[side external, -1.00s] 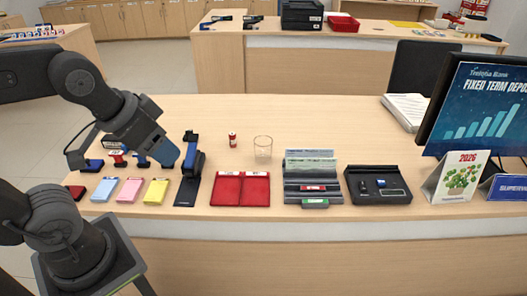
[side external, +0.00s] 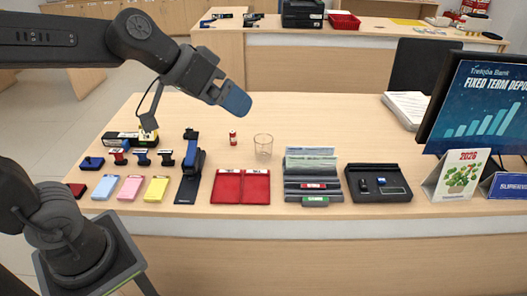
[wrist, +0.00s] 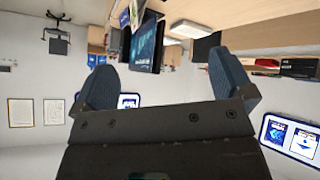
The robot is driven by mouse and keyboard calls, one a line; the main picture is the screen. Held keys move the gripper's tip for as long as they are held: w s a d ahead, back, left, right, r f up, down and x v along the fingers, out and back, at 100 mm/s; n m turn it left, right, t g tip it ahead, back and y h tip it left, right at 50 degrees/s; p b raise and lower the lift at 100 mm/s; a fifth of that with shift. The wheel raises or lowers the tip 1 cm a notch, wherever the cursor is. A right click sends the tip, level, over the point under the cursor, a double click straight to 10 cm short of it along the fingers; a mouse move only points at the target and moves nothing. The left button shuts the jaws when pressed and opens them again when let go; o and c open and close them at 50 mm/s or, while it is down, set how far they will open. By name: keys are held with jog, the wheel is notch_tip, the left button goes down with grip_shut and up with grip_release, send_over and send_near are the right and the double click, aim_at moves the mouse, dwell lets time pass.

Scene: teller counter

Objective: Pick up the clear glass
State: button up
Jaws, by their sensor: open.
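The clear glass (side external: 263,147) stands upright on the wooden counter in the side view, behind and between the red folders and the file holder. My gripper (side external: 236,100) is in the air up and to the left of the glass, apart from it. In the wrist view, my gripper's two blue fingers (wrist: 164,80) are spread wide with nothing between them. The glass does not show in the wrist view, which looks across the room.
A small red battery-like cylinder (side external: 233,138) stands just left of the glass. In front lie red folders (side external: 227,187), a file holder (side external: 313,196) and a black tray (side external: 394,196). Stamps and a blue stapler-like tool (side external: 193,167) are at left. The counter behind the glass is clear.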

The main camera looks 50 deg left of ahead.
jog(key=w+r+n+t, duration=0.1)
jog(key=w+r+t, duration=0.1)
jog(key=w, duration=0.9)
jog(key=n+g+y, duration=0.6)
jog(key=n+y, duration=0.2)
jog(key=n, duration=0.1)
send_over(263, 141)
jog(key=s+d, duration=0.3)
jog(key=f, duration=3.3)
jog(key=shift+s+d+f, duration=0.1)
jog(key=shift+s, duration=0.1)
jog(key=shift+x, duration=2.85)
jog(key=shift+d, duration=0.2)
jog(key=shift+c, duration=0.2)
jog(key=c, duration=1)
